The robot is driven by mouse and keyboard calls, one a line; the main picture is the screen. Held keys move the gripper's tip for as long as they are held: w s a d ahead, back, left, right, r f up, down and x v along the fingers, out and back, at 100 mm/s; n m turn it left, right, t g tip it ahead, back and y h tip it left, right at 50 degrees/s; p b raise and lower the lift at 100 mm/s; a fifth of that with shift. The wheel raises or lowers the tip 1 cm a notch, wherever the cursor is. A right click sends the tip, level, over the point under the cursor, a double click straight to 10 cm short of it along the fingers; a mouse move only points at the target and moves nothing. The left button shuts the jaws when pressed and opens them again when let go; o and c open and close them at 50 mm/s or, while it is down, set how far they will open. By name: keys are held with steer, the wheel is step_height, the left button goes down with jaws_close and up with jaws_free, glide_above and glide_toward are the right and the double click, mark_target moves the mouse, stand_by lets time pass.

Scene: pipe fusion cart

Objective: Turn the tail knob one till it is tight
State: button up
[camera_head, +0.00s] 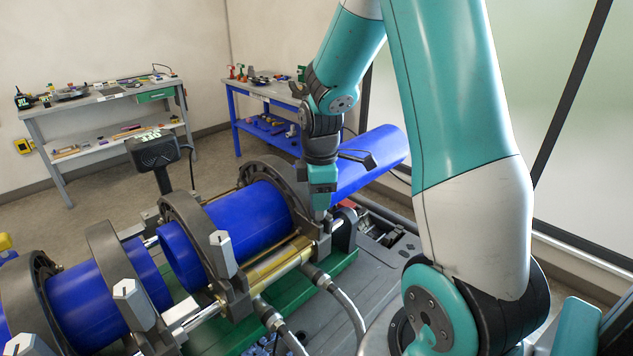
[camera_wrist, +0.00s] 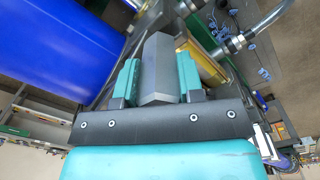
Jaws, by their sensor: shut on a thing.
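The tail knob one (camera_wrist: 156,68) is a grey, faceted block that shows between the two teal fingers in the wrist view. My gripper (camera_wrist: 157,82) is shut on it, with one finger against each side. In the head view my gripper (camera_head: 322,196) points down at the far end clamp (camera_head: 283,178) of the pipe cart. There the knob is mostly hidden by my gripper. I cannot tell from these frames how tight the knob is.
Blue pipes (camera_head: 238,222) lie in the ring clamps, with a gap between two pipe ends. Similar pale knobs (camera_head: 222,252) stand on the nearer clamps. Hydraulic hoses (camera_head: 340,298) run beside the cart. A grey workbench (camera_head: 95,108) and a blue one (camera_head: 262,92) stand behind.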

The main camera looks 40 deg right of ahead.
steer(key=shift+m, duration=1)
steer(key=m, duration=0.3)
steer(key=shift+p, duration=0.4)
steer(key=shift+d+m, duration=0.1)
steer(key=shift+m, duration=1.4)
steer(key=shift+p, duration=0.3)
steer(key=shift+r+m, duration=0.1)
steer(key=shift+m, duration=1.4)
steer(key=shift+p, duration=0.3)
